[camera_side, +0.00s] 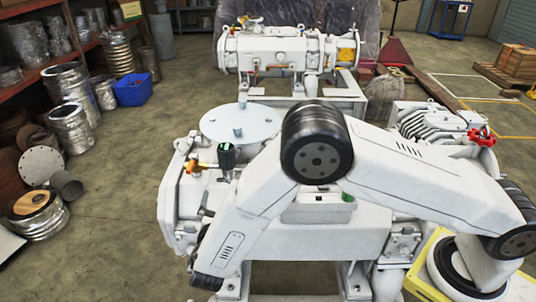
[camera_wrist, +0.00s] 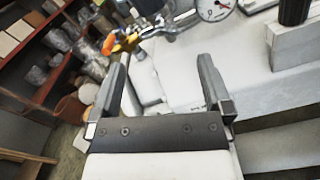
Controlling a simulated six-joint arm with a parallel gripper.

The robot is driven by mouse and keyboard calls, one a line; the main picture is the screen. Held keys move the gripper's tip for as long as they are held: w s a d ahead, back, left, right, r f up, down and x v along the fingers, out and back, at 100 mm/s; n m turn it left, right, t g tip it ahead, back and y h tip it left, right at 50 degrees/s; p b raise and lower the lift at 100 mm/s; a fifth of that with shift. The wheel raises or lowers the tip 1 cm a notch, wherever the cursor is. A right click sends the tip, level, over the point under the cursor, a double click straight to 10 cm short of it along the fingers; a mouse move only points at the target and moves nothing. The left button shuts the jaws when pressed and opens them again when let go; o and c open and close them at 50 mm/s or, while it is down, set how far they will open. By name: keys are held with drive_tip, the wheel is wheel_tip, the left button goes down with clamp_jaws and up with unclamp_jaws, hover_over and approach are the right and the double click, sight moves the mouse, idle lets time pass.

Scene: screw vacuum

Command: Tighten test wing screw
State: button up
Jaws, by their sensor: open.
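The white vacuum pump (camera_side: 300,240) stands in front of my arm, and its white casing (camera_wrist: 195,75) fills the right of the wrist view. A small yellow-orange handled fitting (camera_side: 197,167) sits on its left end. In the wrist view an orange-yellow handle (camera_wrist: 110,43) shows beyond my left finger, beside metal fittings. I cannot make out which small part is the test wing screw. My gripper (camera_wrist: 160,60) is open, with nothing between its fingers, and apart from the handle.
A round pressure gauge (camera_wrist: 213,8) and a dark cylinder (camera_wrist: 293,11) sit on the pump near the top. A flat round plate (camera_side: 240,124) tops the pump. Shelves (camera_side: 45,60) with metal parts line the left wall.

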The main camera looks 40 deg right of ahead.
sight(226, 183)
drive_tip(key=shift+n, duration=0.4)
drive_tip(key=shift+w+d, duration=0.1)
drive_tip(key=shift+x, duration=3.8)
drive_tip(key=c, duration=1.2)
